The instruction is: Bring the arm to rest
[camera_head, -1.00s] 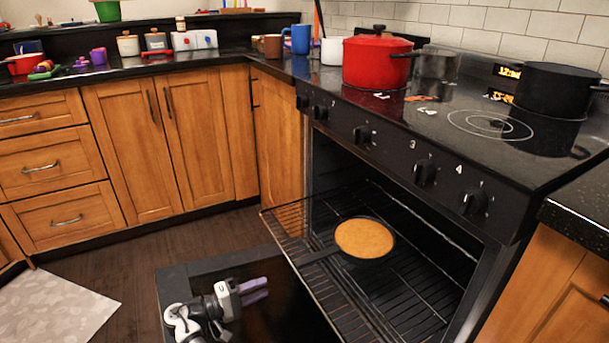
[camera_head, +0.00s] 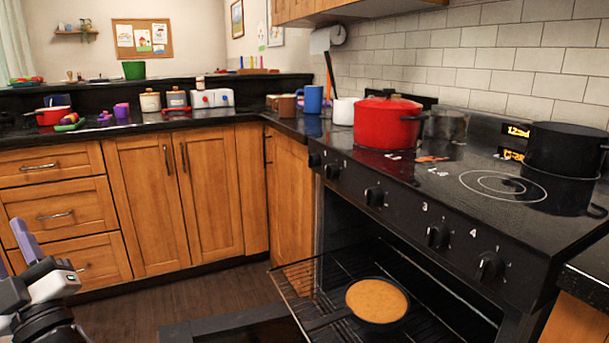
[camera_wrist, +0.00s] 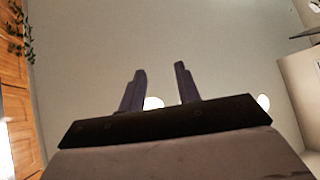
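My gripper (camera_head: 14,246) is at the lower left of the head view, with its purple-grey fingers pointing up. In the wrist view my gripper (camera_wrist: 160,68) has its two fingers apart with nothing between them, and it faces the ceiling. It is well to the left of the oven and touches nothing that I can see. Part of my arm is cut off by the picture's edge.
The oven door (camera_head: 235,328) is open. A pan with a brown filling (camera_head: 377,300) sits on the pulled-out oven rack (camera_head: 292,292). A red pot (camera_head: 387,122) and a black pot (camera_head: 566,150) stand on the stove. Wooden cabinets (camera_head: 140,190) line the left.

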